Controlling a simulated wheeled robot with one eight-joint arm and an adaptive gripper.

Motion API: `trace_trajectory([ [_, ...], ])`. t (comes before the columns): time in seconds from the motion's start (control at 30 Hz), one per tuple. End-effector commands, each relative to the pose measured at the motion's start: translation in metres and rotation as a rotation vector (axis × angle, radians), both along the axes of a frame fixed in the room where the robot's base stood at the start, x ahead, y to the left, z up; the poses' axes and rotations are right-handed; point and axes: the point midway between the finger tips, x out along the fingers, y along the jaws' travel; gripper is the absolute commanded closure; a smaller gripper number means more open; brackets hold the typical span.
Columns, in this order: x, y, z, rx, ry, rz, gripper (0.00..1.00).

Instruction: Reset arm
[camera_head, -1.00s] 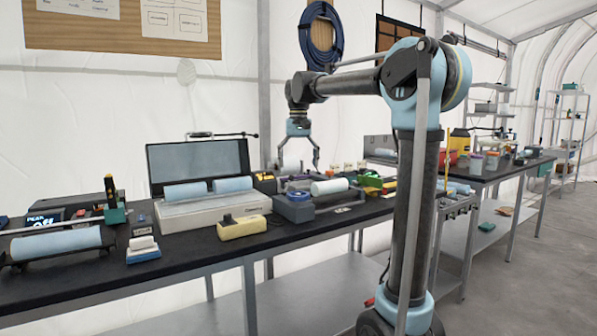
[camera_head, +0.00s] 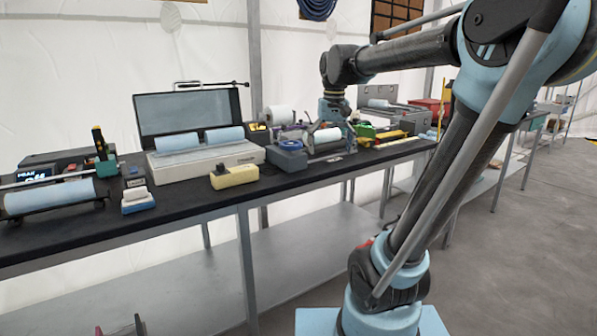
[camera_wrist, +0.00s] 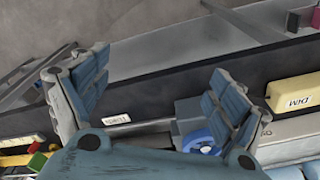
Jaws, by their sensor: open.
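My gripper (camera_head: 337,114) hangs from the bent arm at the right part of the bench, pointing down close to a white roll (camera_head: 324,139). The head view does not show clearly whether it touches the roll. In the wrist view my gripper (camera_wrist: 157,82) has its two fingers spread wide apart, with nothing between them. The bench edge and a small white label (camera_wrist: 116,118) show in the gap. A grey device with a blue ring (camera_wrist: 202,140) lies beside the right finger; it also shows in the head view (camera_head: 287,157).
The dark bench (camera_head: 185,205) holds a yellow box (camera_head: 234,176), an open case with blue rolls (camera_head: 200,150), a long blue roll on a stand (camera_head: 50,197) and green and yellow items (camera_head: 378,133). Open floor (camera_head: 500,240) lies right of the bench.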

Motion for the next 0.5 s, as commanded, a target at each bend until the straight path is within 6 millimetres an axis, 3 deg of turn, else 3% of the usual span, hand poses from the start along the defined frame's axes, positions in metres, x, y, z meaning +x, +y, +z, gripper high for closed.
trace_trajectory([
  [0.2,-0.056,-0.035,-0.054,0.001,-0.031,-0.019,0.11],
  [0.5,-0.127,-0.069,-0.138,-0.002,-0.074,-0.038,0.11],
])
